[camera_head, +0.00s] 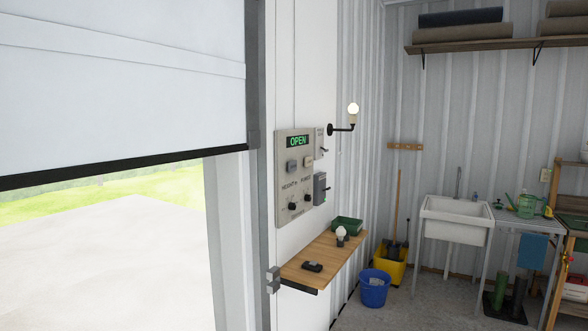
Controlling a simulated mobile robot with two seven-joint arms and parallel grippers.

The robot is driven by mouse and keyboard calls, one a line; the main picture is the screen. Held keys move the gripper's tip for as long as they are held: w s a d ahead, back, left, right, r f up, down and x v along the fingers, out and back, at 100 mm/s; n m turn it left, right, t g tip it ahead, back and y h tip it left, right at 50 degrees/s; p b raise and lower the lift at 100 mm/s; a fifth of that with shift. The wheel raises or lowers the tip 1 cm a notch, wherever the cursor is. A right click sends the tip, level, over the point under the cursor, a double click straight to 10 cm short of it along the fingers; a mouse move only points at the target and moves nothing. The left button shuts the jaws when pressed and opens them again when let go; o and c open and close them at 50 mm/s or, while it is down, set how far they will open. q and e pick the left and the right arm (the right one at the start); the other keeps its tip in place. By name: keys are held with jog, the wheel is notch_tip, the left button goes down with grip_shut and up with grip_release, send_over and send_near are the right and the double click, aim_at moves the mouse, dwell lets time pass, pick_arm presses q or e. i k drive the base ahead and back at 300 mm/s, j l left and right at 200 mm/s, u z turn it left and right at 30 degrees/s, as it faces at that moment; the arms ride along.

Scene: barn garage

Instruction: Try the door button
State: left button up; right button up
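A beige control panel (283,200) is fixed to the white wall right of the doorway. Its dark display (298,141) reads OPEN in green. Below it are two small buttons, a dark grey one (292,166) and a paler one (308,162). Two black knobs, left (292,206) and right (308,197), sit lower; the small lettering is hard to read. The white overhead door (120,95) is partly raised, its black bottom edge above an open gap showing paving and grass. Neither of my grippers is in view.
Beside the panel are a small upper switch (320,143) and a grey switch box (320,188). A wooden shelf (325,252) below bears a black device (312,267), a bulb (341,236) and a green tray (347,225). A blue bucket (374,290) and yellow bucket (390,270) stand beyond.

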aim_at(292, 167)
jog(key=i+l+u, duration=0.1)
jog(key=i+l, duration=0.25)
jog(key=i+l+u, duration=0.15)
jog(key=i+l, duration=0.2)
jog(key=l, duration=0.2)
jog(key=i+l+u, duration=0.1)
jog(key=i+l, duration=0.25)
jog(key=l, duration=0.15)
jog(key=i+l+u, duration=0.1)
jog(key=i+l, duration=0.2)
jog(key=l, duration=0.25)
jog(key=i+l+u, duration=0.15)
jog(key=i+l, duration=0.15)
jog(key=l, duration=0.25)
jog(key=i+l+u, duration=0.1)
jog(key=i+l, duration=0.15)
jog(key=l, duration=0.3)
jog(key=i+l+u, duration=0.15)
jog(key=l, duration=0.45)
jog(key=i+l+u, duration=0.1)
jog(key=i+l, duration=0.2)
jog(key=l, duration=0.35)
